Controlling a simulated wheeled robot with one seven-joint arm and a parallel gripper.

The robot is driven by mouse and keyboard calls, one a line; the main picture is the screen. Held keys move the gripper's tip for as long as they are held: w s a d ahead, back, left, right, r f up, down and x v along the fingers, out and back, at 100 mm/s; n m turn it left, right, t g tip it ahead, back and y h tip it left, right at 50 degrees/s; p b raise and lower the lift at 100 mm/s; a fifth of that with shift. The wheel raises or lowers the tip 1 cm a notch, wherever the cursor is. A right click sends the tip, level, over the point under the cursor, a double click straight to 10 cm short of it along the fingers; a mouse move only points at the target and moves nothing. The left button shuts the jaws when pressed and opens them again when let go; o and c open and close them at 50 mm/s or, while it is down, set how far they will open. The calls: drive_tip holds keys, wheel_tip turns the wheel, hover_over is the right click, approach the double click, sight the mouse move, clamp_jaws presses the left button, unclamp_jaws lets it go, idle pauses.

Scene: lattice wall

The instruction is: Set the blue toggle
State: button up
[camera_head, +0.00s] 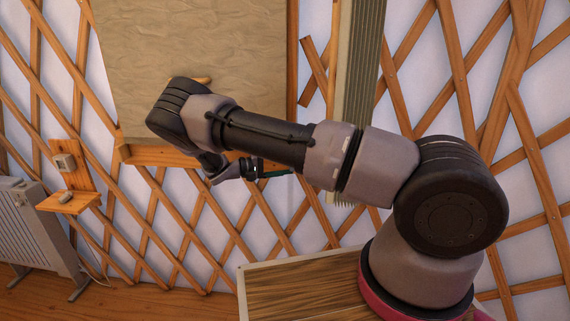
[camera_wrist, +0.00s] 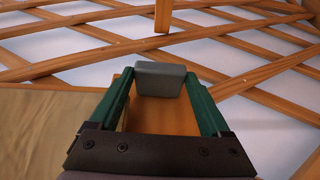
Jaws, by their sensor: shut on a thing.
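No blue toggle can be made out in either view. In the wrist view, my gripper (camera_wrist: 158,76) has its two dark green fingers around a grey block-shaped thing (camera_wrist: 161,84), with the fingertips at its left and right sides. An orange wooden surface (camera_wrist: 165,118) shows beneath and behind the block, between the fingers. In the head view, my gripper (camera_head: 282,173) shows partly below my forearm, pointing right, near the lattice wall. What it holds is not clear there. A grey switch-like box (camera_head: 64,162) is on a small wooden wall board at the far left.
A wooden lattice (camera_head: 265,215) covers the white wall. A large tan panel (camera_head: 190,45) hangs above. A small shelf (camera_head: 70,203) with a grey item (camera_head: 66,196) is at left, over a heater (camera_head: 35,232). A wooden tabletop (camera_head: 300,295) stands below my arm.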

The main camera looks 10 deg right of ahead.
drive_tip(key=o, duration=1.2)
drive_tip(key=a, duration=1)
drive_tip(key=shift+s+a+r, duration=0.15)
drive_tip(key=shift+s+a, duration=0.25)
drive_tip(key=shift+s, duration=0.05)
